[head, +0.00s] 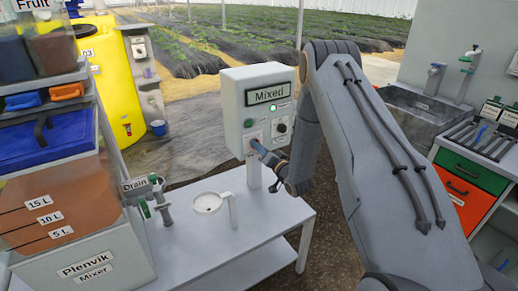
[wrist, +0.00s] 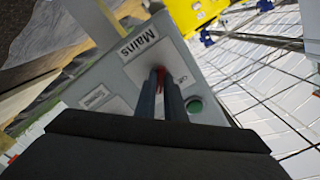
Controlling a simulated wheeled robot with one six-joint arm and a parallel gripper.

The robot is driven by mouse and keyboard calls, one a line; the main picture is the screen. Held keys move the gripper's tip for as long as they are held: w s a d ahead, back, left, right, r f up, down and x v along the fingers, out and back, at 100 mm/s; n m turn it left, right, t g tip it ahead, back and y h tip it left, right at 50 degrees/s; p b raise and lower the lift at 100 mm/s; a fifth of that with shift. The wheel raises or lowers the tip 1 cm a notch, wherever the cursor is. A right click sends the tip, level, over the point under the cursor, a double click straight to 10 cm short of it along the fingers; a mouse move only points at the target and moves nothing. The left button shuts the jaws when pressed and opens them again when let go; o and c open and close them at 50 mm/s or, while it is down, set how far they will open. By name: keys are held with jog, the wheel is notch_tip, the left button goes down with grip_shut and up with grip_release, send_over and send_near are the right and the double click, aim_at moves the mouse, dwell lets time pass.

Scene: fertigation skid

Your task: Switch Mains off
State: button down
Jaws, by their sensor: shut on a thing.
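The grey control box (head: 243,97) stands on a post above the bench, with a display reading "Mixed" and a small lit green lamp. In the wrist view, its plate labelled Mains (wrist: 138,43) carries a red switch handle (wrist: 161,74). My gripper (wrist: 161,80) is shut on this red handle, one finger on each side, and hides most of it. In the head view, my gripper (head: 258,147) reaches the lower front of the box from the right. The switch's exact position cannot be told. A green button (wrist: 195,106) is beside the fingers; it also shows in the head view (head: 249,123).
A black knob (head: 281,128) is on the box's right side. The bench (head: 215,245) holds a white strainer-like cup (head: 207,203) and a Drain valve (head: 160,200). The mixer tank (head: 70,195) stands left. A sink (head: 420,108) and drawers (head: 470,175) are at right.

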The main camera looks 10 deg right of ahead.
jog(key=n+b, duration=0.9)
jog(key=n, duration=0.8)
jog(key=shift+b, duration=0.4)
jog(key=shift+n, duration=0.4)
jog(key=c, duration=1.8)
grip_release()
jog(key=shift+c, duration=0.2)
